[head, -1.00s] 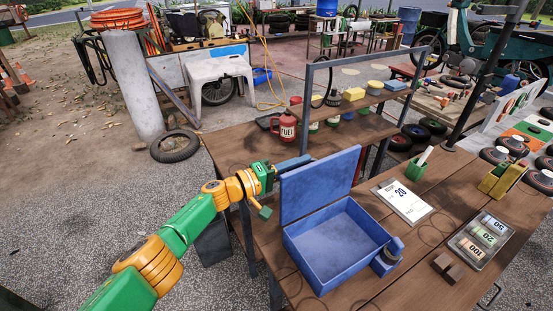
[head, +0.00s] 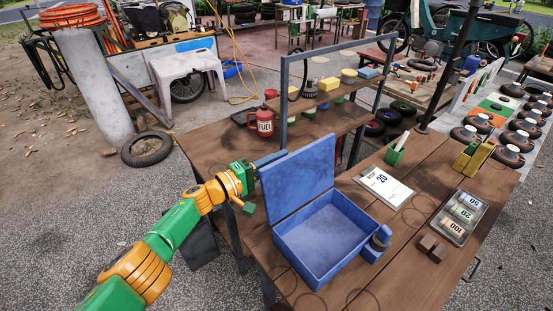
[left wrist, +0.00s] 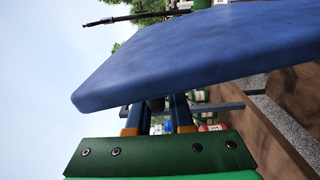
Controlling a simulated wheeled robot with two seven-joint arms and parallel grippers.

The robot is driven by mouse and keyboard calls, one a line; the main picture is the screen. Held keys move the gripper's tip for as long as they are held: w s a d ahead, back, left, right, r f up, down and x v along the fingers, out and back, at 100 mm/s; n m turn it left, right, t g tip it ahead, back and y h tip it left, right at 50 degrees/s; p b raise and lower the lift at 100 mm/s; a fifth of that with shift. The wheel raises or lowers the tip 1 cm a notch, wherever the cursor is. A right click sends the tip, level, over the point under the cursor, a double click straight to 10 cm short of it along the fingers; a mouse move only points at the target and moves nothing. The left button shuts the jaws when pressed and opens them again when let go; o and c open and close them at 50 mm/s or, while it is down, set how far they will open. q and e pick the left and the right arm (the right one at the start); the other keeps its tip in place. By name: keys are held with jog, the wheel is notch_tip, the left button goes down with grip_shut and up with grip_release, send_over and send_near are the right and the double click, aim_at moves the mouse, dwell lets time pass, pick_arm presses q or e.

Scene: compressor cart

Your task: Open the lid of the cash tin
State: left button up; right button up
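The blue cash tin (head: 325,240) stands on the wooden table, its empty inside showing. Its lid (head: 298,180) is up, standing roughly upright along the tin's back left side. My left gripper (head: 268,160) is at the lid's upper left edge, on its outer side. In the left wrist view the lid (left wrist: 210,50) covers the tips of the left gripper's fingers (left wrist: 160,110). The fingers are apart with a gap between them; I cannot tell whether they touch the lid. My right gripper is not in view.
A red fuel can (head: 261,122) and a metal-framed shelf (head: 335,105) stand behind the tin. A clipboard marked 20 (head: 384,188), a tray of note rolls (head: 460,217) and brown blocks (head: 432,248) lie to the right. The table's front left edge is close to the tin.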

pick_arm(q)
jog(key=shift+o, duration=1.4)
jog(key=shift+d, duration=0.1)
jog(key=a+p, duration=0.1)
jog(key=s+a+r+p, duration=0.1)
jog(key=p, duration=0.1)
jog(key=p+v, duration=0.1)
jog(key=v, duration=0.1)
jog(key=f+p+v, duration=0.1)
jog(key=v, duration=0.2)
jog(key=shift+s+d, duration=0.1)
jog(key=shift+d, duration=0.1)
jog(key=shift+f, duration=0.1)
